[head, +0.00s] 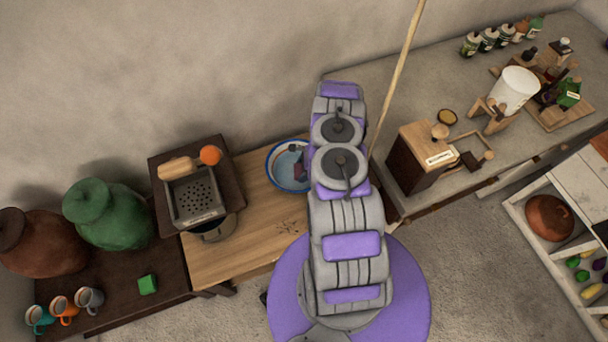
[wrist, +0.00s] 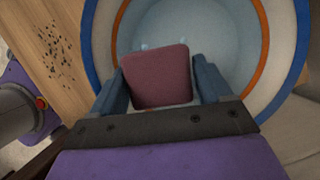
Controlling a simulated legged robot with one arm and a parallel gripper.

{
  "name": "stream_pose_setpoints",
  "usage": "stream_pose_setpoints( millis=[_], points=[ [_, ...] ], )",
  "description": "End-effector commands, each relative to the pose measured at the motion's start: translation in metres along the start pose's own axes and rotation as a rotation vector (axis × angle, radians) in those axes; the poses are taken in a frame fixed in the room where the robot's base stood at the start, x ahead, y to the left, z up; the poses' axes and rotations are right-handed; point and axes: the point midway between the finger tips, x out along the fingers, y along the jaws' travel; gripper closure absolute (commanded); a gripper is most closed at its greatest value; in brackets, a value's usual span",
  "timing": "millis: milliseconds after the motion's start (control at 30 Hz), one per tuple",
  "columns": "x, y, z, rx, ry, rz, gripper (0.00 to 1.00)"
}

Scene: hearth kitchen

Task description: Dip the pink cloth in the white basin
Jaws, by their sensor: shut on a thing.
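The pink cloth (wrist: 158,76) is a folded, dusky pink square between the two blue-grey fingers of my gripper (wrist: 162,84) in the wrist view. My gripper is shut on it. The white basin (wrist: 228,55) has a blue rim and an orange band inside, and lies behind the cloth in that view. The cloth shows over the basin's inside; whether it touches the bottom or any water I cannot tell. In the head view the basin (head: 276,173) stands on the wooden counter, partly hidden by my arm. The gripper there is mostly hidden.
Left of the basin are a grater box (head: 195,198) on a dark board and a green jar (head: 105,215). Right of my arm stand a wooden box (head: 420,160) and a white bucket (head: 514,90). The wooden counter (head: 235,235) has bare room in front of the basin.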

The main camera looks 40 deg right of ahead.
Motion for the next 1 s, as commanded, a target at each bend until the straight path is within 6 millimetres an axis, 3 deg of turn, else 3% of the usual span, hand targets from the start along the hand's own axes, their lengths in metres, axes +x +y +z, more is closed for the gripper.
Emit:
stream_pose_setpoints(
  millis=[800,1000],
  points=[
    [-0.056,0.0,0.024,-0.002,-0.001,0.001,0.51],
    [-0.061,0.0,0.027,-0.001,0.0,-0.001,0.51]
  ],
)
